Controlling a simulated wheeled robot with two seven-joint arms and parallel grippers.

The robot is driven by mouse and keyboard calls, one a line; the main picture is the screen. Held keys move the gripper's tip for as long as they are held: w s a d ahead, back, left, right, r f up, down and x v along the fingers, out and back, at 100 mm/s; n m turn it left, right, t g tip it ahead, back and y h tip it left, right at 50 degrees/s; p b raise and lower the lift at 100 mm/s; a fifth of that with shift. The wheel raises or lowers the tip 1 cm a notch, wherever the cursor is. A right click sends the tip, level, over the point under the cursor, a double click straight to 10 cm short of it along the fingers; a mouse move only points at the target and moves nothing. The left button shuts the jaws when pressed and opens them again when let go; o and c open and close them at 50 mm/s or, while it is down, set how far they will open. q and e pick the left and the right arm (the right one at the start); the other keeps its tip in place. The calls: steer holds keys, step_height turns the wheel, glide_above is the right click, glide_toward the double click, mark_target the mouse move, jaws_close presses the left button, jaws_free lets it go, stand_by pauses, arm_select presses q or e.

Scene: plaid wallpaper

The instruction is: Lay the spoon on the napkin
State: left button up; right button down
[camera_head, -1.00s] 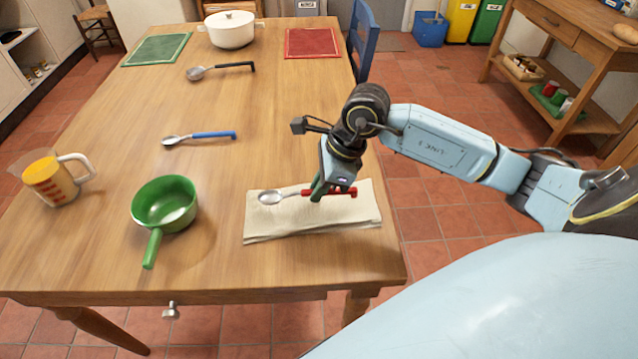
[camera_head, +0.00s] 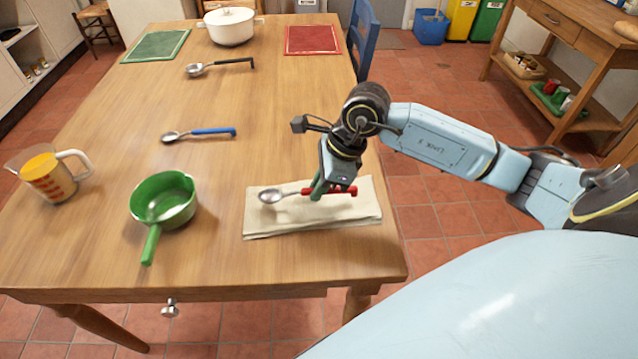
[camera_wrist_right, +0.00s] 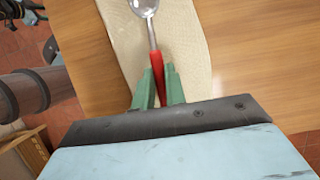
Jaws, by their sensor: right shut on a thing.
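A cream napkin (camera_head: 345,215) lies folded on the front right part of the table. A spoon with a red handle (camera_head: 272,196) is over the napkin, its metal bowl toward the left. My right gripper (camera_head: 317,192) is shut on the red handle. In the right wrist view the red handle (camera_wrist_right: 157,75) sits between the green fingertips of the right gripper (camera_wrist_right: 158,82), with the napkin (camera_wrist_right: 190,50) below. I cannot tell whether the spoon touches the cloth. My left gripper is not in view.
A green pan (camera_head: 165,205) and a measuring jug of orange contents (camera_head: 50,178) stand to the left. A white pot (camera_head: 230,28) stands at the far end between green (camera_head: 157,48) and red mats (camera_head: 312,42).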

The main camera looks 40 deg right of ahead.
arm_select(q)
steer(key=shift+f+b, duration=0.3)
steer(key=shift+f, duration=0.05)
arm_select(e)
steer(key=shift+f, duration=0.35)
steer(key=c, duration=1.4)
jaws_free()
steer(key=shift+o, duration=0.2)
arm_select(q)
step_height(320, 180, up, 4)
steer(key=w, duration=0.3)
arm_select(e)
steer(key=shift+r, duration=0.1)
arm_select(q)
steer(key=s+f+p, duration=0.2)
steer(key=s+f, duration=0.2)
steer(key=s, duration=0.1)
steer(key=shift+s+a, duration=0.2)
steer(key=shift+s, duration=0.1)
arm_select(e)
steer(key=v, duration=1.3)
steer(key=shift+r, duration=0.15)
